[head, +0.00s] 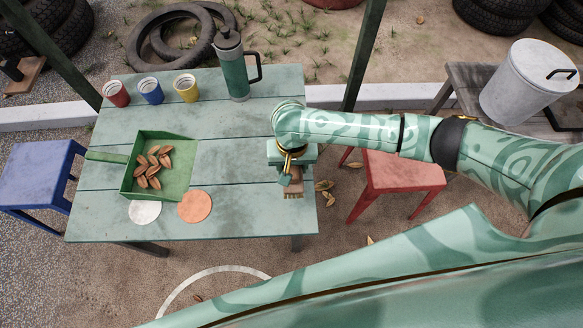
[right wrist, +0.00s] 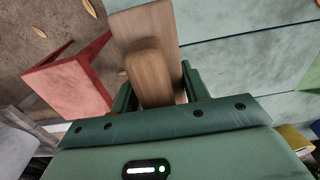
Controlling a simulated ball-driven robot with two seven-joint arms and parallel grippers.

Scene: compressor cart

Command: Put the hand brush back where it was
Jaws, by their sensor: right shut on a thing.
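The hand brush shows in the right wrist view as a plain wooden block with a raised wooden grip (right wrist: 150,72). My right gripper (right wrist: 157,90) is shut around the grip, one finger on each side. In the head view, my right gripper (head: 290,176) is at the right edge of the green table (head: 240,145). Only a small tan end of the hand brush (head: 293,193) shows below it; the gripper hides the rest. I cannot tell whether the brush touches the table. My left gripper is not in view.
A green dustpan (head: 183,190) with several brown leaf-like pieces (head: 152,166) lies on the table. Near it are a white disc (head: 145,211) and an orange disc (head: 195,206). Cups and a flask (head: 233,75) stand at the back. A red stool (head: 400,172) stands right of the table.

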